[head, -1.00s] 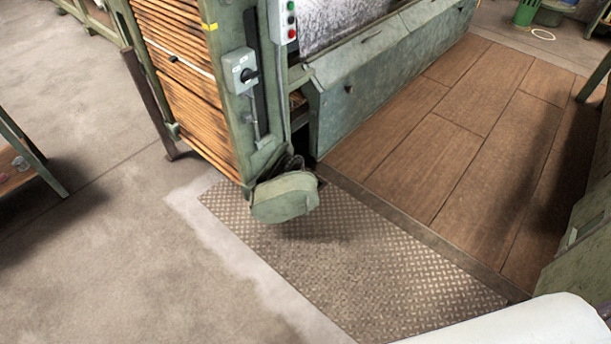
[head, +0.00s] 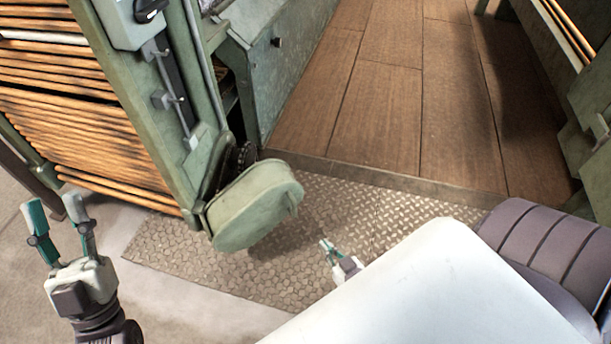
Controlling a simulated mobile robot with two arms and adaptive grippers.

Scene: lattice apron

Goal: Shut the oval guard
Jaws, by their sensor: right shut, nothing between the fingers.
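The oval guard (head: 250,212) is a green rounded cover low on the end of the green machine frame. It stands swung out from the frame, and a dark toothed wheel (head: 243,157) shows in the gap behind it. A small handle-like tab sticks out near its right end. My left gripper (head: 57,213) is at the left, its two fingers apart with nothing between them, clear of the guard. My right gripper (head: 326,244) is right of and below the guard, apart from it. Its fingertips are together and my white body part hides much of that arm.
The machine's end panel with orange-brown slats (head: 80,120) rises at the left, with a switch box (head: 128,22) above. A patterned metal floor plate (head: 200,262) lies under the guard. Wooden flooring (head: 375,110) stretches behind, between the machine and green equipment at right.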

